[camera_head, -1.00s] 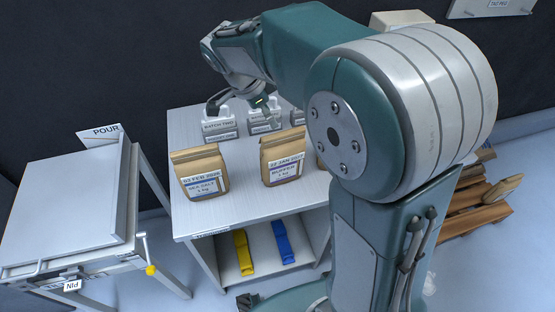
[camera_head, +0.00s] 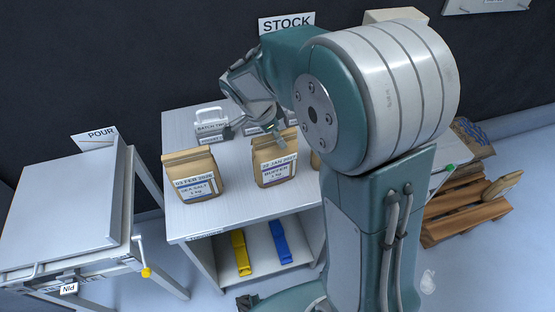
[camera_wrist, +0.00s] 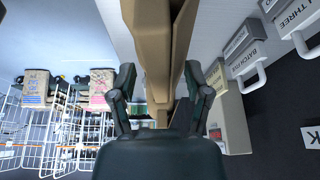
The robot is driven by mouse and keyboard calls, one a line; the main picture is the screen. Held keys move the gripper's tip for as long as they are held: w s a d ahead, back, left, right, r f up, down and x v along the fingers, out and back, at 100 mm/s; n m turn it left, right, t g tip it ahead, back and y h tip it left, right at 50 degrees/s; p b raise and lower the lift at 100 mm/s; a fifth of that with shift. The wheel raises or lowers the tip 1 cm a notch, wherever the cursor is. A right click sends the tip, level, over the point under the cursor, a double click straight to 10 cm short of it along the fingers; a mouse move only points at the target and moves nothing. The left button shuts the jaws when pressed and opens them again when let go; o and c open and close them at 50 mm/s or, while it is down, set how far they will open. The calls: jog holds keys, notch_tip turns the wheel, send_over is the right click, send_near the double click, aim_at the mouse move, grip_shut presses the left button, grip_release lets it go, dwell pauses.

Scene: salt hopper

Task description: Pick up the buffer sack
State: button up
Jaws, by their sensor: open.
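The buffer sack (camera_head: 274,172) is a brown paper bag with a folded top and a white label reading BUFFER, 1 kg. It stands upright on the pale table (camera_head: 230,210). My gripper (camera_head: 262,130) is open at the sack's top, partly hidden by my arm. In the wrist view, the brown sack (camera_wrist: 150,40) lies between the two dark, spread fingers of my gripper (camera_wrist: 159,85), with gaps at both sides. The sack's lower part is out of that view.
A sea salt sack (camera_head: 194,178) stands to the left. White batch jugs (camera_head: 212,122) stand behind. A yellow clip (camera_head: 241,254) and a blue clip (camera_head: 281,242) lie on the lower shelf. The POUR stand (camera_head: 65,205) is at far left.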

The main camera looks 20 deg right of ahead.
jog(key=shift+a+f, duration=0.15)
jog(key=shift+a, duration=0.5)
jog(key=shift+d, duration=0.45)
grip_shut()
jog(key=shift+a, duration=0.2)
